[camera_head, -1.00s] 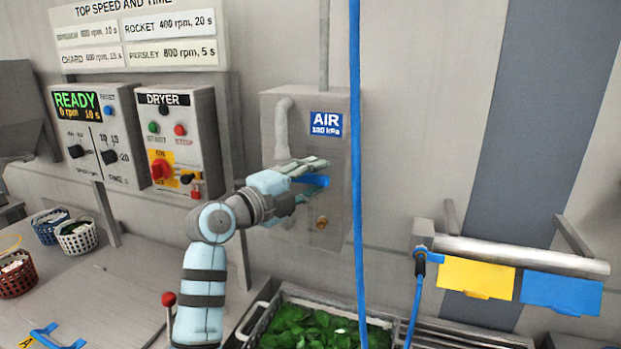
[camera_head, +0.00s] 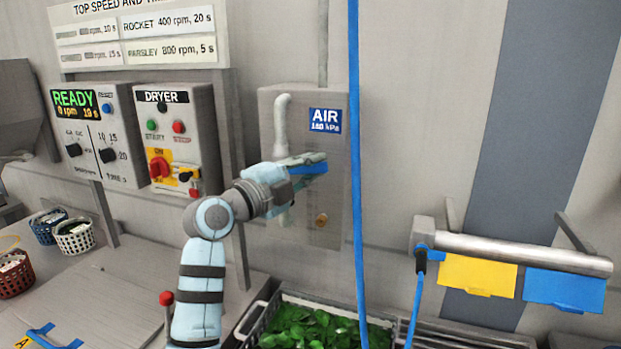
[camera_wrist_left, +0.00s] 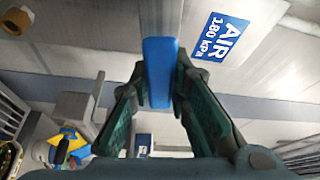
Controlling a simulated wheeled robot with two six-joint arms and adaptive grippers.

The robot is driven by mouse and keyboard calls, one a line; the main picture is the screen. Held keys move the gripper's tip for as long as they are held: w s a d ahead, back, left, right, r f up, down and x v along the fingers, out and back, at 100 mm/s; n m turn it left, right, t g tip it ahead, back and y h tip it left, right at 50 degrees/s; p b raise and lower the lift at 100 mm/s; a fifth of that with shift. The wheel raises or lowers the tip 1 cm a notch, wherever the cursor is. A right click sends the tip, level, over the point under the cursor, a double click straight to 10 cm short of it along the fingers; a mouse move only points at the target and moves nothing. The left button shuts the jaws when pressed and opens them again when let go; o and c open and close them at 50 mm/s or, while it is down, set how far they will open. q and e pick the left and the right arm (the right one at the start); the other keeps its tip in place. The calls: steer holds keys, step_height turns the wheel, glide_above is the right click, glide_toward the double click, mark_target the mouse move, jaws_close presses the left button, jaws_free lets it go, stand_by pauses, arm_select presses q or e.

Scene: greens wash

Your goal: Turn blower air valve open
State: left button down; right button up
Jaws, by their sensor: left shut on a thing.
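The air valve's blue handle (camera_head: 314,169) is on the grey air panel (camera_head: 335,205), just below the blue AIR 180 kPa sign (camera_head: 325,120). The handle's free end points right and tilts slightly up in the head view. My left gripper (camera_head: 297,165) is shut on the handle and covers its left part. In the left wrist view the blue handle (camera_wrist_left: 158,72) lies between the two green-padded fingers. The valve's pivot is hidden behind my gripper. My right gripper is in neither view.
A blue hose (camera_head: 355,190) hangs in front of the panel's right edge. A brass fitting (camera_head: 321,220) sits below the handle. The dryer control box (camera_head: 205,110) is to the left. A crate of greens (camera_head: 245,322) stands below. A bar with yellow and blue tags (camera_head: 530,258) is to the right.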

arm_select(q)
steer(key=shift+w+a+r+n+t+b, duration=0.1)
steer(key=shift+a+r+n+t+b, duration=0.1)
steer(key=shift+r+n+b, duration=0.3)
steer(key=shift+a+r+n+t+b, duration=0.1)
steer(key=shift+r+n+t, duration=0.1)
steer(key=shift+n, duration=0.5)
steer(key=shift+w+a+r+n+t, duration=0.1)
steer(key=shift+a+r+n+t, duration=0.15)
steer(key=shift+r+n, duration=0.35)
steer(key=shift+w+a+r+n+t, duration=0.1)
steer(key=shift+r+n+t, duration=0.25)
steer(key=shift+n, duration=0.55)
steer(key=c, duration=1.5)
jaws_free()
steer(key=shift+s, duration=0.1)
steer(key=v, duration=1.2)
steer(key=shift+a+f, duration=0.1)
steer(key=shift+f, duration=0.05)
